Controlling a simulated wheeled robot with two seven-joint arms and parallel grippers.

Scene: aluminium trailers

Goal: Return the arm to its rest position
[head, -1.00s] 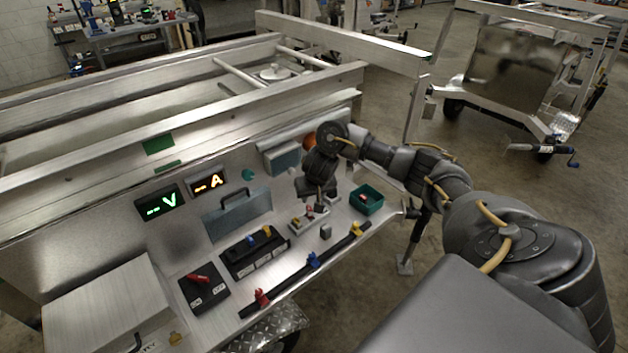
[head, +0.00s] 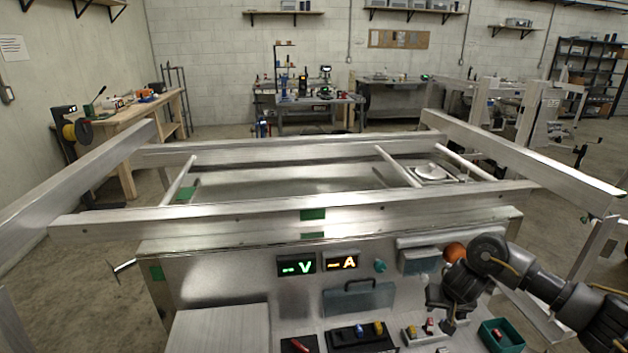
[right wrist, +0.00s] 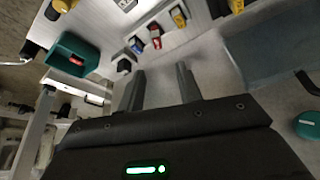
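My right arm comes in from the right edge of the head view, bent, with its dark wrist beside an orange ball-like part on the panel. My right gripper (head: 447,318) hangs in front of the trailer panel (head: 230,282), above the ledge and left of the green bin (head: 502,336). In the right wrist view the two fingers of my right gripper (right wrist: 161,82) stand apart with nothing between them. The gripper holds nothing. My left gripper is not in view.
Below the gripper, a small tray (head: 412,341) holds coloured pieces. The green bin holds a red piece (right wrist: 76,60). Displays (head: 297,264), a grey handled box (head: 358,300) and a black switch block (head: 343,340) are to the left. Aluminium trailer rails (head: 290,218) cross behind.

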